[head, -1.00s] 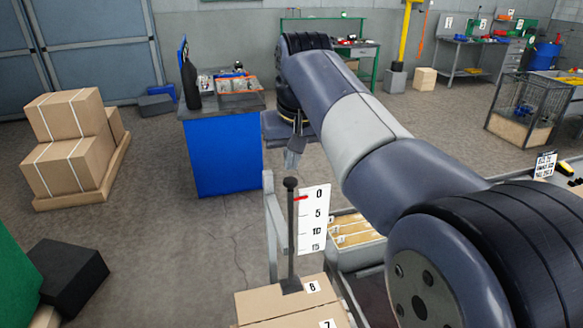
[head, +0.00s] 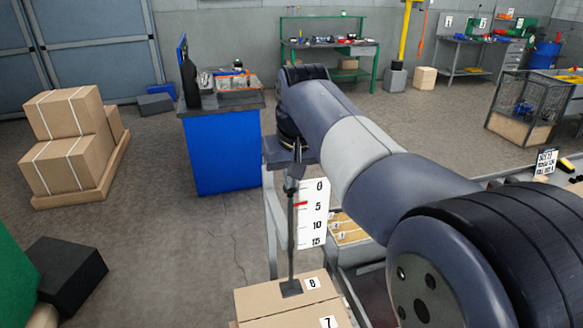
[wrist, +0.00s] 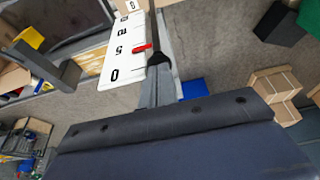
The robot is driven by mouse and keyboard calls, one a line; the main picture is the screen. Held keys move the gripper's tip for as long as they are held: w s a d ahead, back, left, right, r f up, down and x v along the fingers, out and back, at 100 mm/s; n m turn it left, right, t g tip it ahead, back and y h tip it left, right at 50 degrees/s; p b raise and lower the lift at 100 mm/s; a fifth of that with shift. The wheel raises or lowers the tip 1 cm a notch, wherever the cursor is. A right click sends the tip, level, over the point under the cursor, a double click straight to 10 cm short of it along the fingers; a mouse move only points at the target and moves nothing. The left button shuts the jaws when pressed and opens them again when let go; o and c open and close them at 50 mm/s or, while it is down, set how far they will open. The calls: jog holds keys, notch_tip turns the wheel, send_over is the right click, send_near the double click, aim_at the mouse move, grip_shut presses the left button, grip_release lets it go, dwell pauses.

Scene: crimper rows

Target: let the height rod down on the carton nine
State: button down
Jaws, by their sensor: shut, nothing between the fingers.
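The height rod (head: 291,245) is a dark upright rod beside a white scale (head: 312,220) marked 0, 5, 10 and 15. Its red pointer (head: 300,204) is near the 5; the pointer also shows in the wrist view (wrist: 142,47). The rod's foot (head: 291,288) is at the top of a carton labelled 8 (head: 262,297); I cannot tell whether it touches. A label 7 (head: 328,322) shows nearer me. I see no label 9. My gripper (head: 296,172) is shut and empty at the rod's top, which it partly hides. Contact is unclear in the wrist view (wrist: 158,74).
A grey rail frame (head: 270,235) stands beside the rod, with a tray of wooden pieces (head: 347,230) to its right. A blue bench (head: 226,152) stands beyond. Strapped boxes (head: 68,165) stand at the left, with open floor between.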

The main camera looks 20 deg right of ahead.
aim_at(291, 221)
notch_tip(291, 221, down, 12)
jog(key=b, duration=0.5)
jog(key=shift+r+b, duration=0.25)
jog(key=shift+b, duration=0.05)
jog(key=shift+r, duration=0.1)
jog(key=shift+r+p, duration=0.55)
jog(key=shift+p, duration=0.05)
notch_tip(291, 221, up, 3)
jog(key=p, duration=0.3)
jog(key=shift+s+r, duration=0.1)
jog(key=shift+r, duration=0.05)
jog(key=v, duration=0.9)
jog(key=shift+s+r+b, duration=0.15)
jog(key=shift+r+b, duration=0.05)
jog(key=shift+b, duration=0.15)
jog(key=x, duration=0.4)
jog(key=b+x, duration=0.1)
jog(key=x, duration=0.3)
jog(key=b+x, duration=0.1)
jog(key=x, duration=0.3)
jog(key=shift+s+f, duration=0.2)
jog(key=shift+s, duration=0.05)
jog(key=shift+f+b, duration=0.8)
jog(key=shift+f, duration=0.05)
jog(key=shift+r, duration=0.25)
